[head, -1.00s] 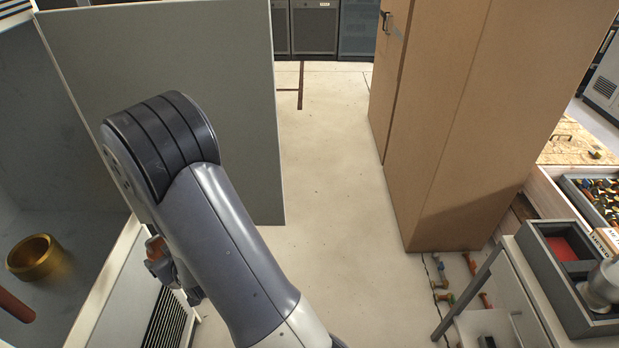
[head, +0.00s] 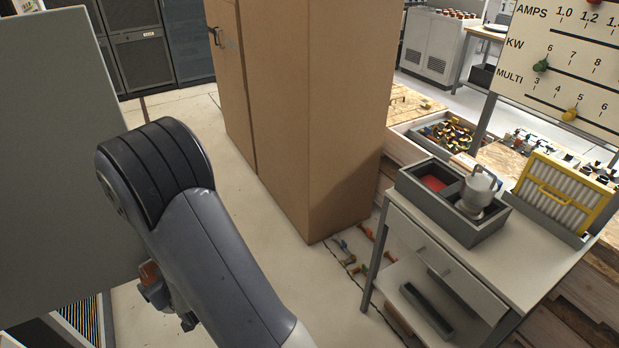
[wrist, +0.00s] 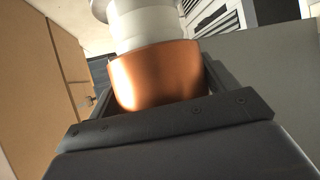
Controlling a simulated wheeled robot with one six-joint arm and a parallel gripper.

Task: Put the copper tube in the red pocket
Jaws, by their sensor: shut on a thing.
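The copper tube (wrist: 155,78) has a shiny copper band and a stack of white rings. In the wrist view it sits between the jaws of my gripper (wrist: 157,95), which is shut on it. In the head view my gripper (head: 158,292) is mostly hidden behind my arm, with a small orange-copper patch showing beside it. The red pocket (head: 433,183) is the red-floored left compartment of a grey box (head: 467,233) on a cart at the right. The pocket looks empty. My gripper is far to the left of it.
A silver tube (head: 478,190) with a handle stands in the box's other compartment. A tall brown cabinet (head: 320,130) stands between my arm and the cart. A grey panel (head: 60,150) is close at left.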

